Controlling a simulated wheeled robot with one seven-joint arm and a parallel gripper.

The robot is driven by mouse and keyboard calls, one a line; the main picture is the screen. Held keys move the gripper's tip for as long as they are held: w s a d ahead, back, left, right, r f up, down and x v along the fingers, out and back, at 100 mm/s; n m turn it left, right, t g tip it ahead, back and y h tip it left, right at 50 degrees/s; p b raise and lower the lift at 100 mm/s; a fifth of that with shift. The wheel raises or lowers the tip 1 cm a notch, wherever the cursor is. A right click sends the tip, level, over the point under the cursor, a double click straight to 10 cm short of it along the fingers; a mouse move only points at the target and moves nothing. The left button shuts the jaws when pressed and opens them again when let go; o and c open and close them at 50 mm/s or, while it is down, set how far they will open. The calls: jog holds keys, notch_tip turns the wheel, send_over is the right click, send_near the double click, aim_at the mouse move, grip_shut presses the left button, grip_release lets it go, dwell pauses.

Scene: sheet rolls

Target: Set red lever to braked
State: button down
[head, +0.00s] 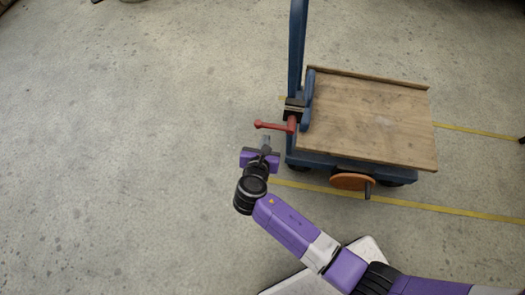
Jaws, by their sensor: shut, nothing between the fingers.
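The red lever (272,126) is mounted on the left side of a blue cart, at the foot of its upright post. Its arm points left, ending in a small round knob, and its hub sits by a dark bracket (294,106). My gripper (265,142) is shut and empty. It is just below the lever in the head view, with its fingertips pointing up the picture toward it. A small gap seems to show between them, but I cannot tell their difference in height.
The cart has a wooden deck (370,115), a blue post (298,45) on the left, and an orange wheel-like disc (353,181) with a dark handle at its near edge. Yellow lines (440,209) cross the concrete floor. The floor to the left is clear.

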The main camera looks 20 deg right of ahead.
jog(key=shift+w+d+r, duration=0.1)
jog(key=shift+w+r, duration=0.1)
jog(key=shift+r, duration=1.8)
jog(key=shift+w+r, duration=0.1)
jog(key=shift+r, duration=0.05)
